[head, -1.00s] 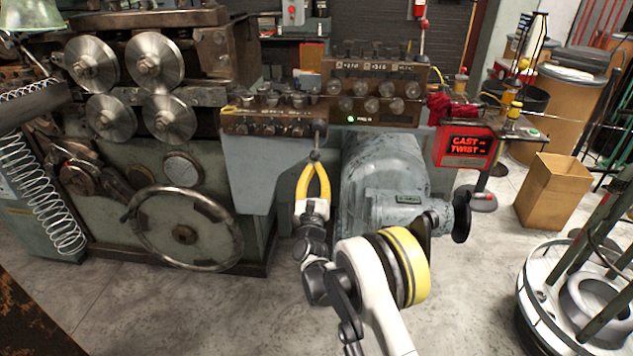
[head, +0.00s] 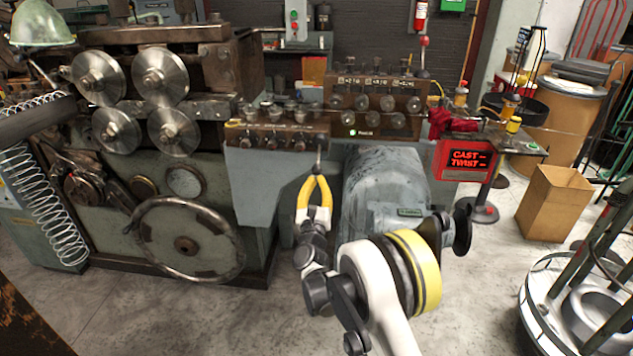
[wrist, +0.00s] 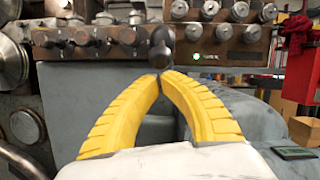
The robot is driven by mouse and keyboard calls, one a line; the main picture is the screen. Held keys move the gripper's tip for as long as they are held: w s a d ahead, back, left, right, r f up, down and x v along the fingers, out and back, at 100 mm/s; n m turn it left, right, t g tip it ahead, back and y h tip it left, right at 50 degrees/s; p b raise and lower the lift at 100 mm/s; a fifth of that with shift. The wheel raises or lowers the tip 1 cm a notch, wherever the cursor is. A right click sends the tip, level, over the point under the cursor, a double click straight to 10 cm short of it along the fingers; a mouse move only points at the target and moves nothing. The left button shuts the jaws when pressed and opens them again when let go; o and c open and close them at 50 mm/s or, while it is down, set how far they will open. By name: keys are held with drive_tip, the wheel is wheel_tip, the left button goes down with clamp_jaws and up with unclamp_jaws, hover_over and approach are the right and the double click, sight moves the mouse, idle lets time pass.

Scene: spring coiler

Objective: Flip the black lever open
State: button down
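The black lever (head: 319,152) hangs at the right end of the lower control panel on the spring coiler's front. In the wrist view the black lever (wrist: 161,48) shows as a dark rounded handle, end towards me, just above my fingertips. My gripper (head: 318,178) has yellow curved fingers. It is below the lever's lower end, close to it or touching; I cannot tell which. In the wrist view the tips of my gripper (wrist: 160,75) come together and look shut, with nothing clearly held between them.
The lower control panel (head: 273,138) has several knobs, and the upper control panel (head: 376,101) stands to its right. A grey rounded motor housing (head: 385,180) is right of my gripper. A large handwheel (head: 187,245) is at left. A cardboard box (head: 553,203) stands on the floor at right.

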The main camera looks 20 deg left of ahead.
sight(316, 168)
drive_tip(key=shift+s+d+r+g+p, duration=0.1)
drive_tip(key=shift+s+r+g+p, duration=0.2)
drive_tip(key=shift+r+g+p, duration=0.4)
drive_tip(key=shift+f, duration=0.1)
drive_tip(key=shift+g+h, duration=0.4)
drive_tip(key=shift+g, duration=0.5)
drive_tip(key=r+p, duration=0.1)
drive_tip(key=s+r+p, duration=0.1)
drive_tip(key=r+p, duration=0.1)
drive_tip(key=shift+s+d+r, duration=0.2)
drive_tip(key=shift+s+r, duration=0.15)
drive_tip(key=shift+r+p, duration=0.85)
drive_tip(key=shift+r, duration=1.3)
